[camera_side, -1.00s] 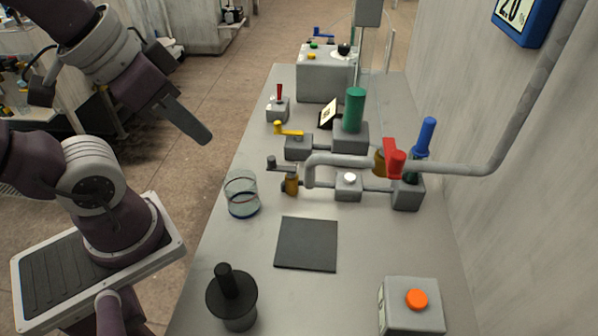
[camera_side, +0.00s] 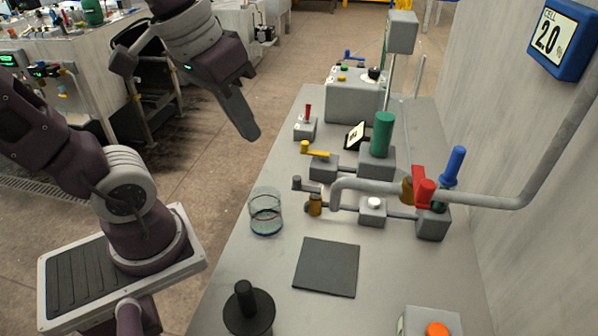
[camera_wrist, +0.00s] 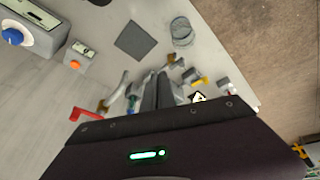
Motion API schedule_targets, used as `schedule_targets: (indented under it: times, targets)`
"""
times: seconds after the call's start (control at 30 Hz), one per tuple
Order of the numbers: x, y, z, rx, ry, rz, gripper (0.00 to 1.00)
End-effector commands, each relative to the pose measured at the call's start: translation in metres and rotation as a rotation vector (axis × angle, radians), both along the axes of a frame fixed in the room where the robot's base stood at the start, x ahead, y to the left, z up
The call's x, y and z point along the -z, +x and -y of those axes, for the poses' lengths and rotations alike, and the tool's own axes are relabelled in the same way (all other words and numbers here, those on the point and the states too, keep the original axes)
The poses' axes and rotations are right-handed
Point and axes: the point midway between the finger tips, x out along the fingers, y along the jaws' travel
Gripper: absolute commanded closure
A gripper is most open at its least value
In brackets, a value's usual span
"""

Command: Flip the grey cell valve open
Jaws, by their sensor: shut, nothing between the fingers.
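The small grey-handled valve (camera_side: 300,184) is on a brass body (camera_side: 315,204) near the open end of the bent grey pipe, behind the glass beaker. Its grey handle sticks out to the left. A small brass fitting that looks like this valve shows in the wrist view (camera_wrist: 172,61), just beyond my fingers. My gripper (camera_side: 250,134) is shut and empty, raised in the air left of the bench and apart from the valve. Its fingers (camera_wrist: 157,78) point toward the bench fittings in the wrist view. A blue display (camera_side: 555,38) labelled CELL reads 2.0.
The glass beaker (camera_side: 266,212) stands in front of the valve. Nearby are a yellow handle (camera_side: 317,151), a red handle (camera_side: 423,187), a blue handle (camera_side: 454,166) and a green cylinder (camera_side: 382,134). A dark mat (camera_side: 327,267) and black knob (camera_side: 246,304) are nearer the front.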

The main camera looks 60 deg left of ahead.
Motion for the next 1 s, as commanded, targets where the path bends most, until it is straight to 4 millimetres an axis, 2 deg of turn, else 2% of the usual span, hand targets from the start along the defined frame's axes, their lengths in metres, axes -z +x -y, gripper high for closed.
schedule_targets:
  times: [0.03,0.17,0.3,0.4,0.5,0.63,0.73,1.0]
  targets:
    - [-0.002,0.02,-0.009,-0.083,-0.044,-0.066,1.0]
    - [0.003,0.072,-0.04,-0.311,-0.159,-0.228,1.0]
    - [0.029,0.121,-0.086,-0.556,-0.266,-0.393,1.0]
    - [0.055,0.145,-0.119,-0.707,-0.325,-0.495,1.0]
    - [0.081,0.159,-0.145,-0.818,-0.366,-0.571,1.0]
    - [0.102,0.167,-0.164,-0.899,-0.394,-0.628,1.0]
    - [0.108,0.169,-0.17,-0.921,-0.402,-0.644,1.0]
    - [0.108,0.169,-0.169,-0.921,-0.402,-0.644,1.0]
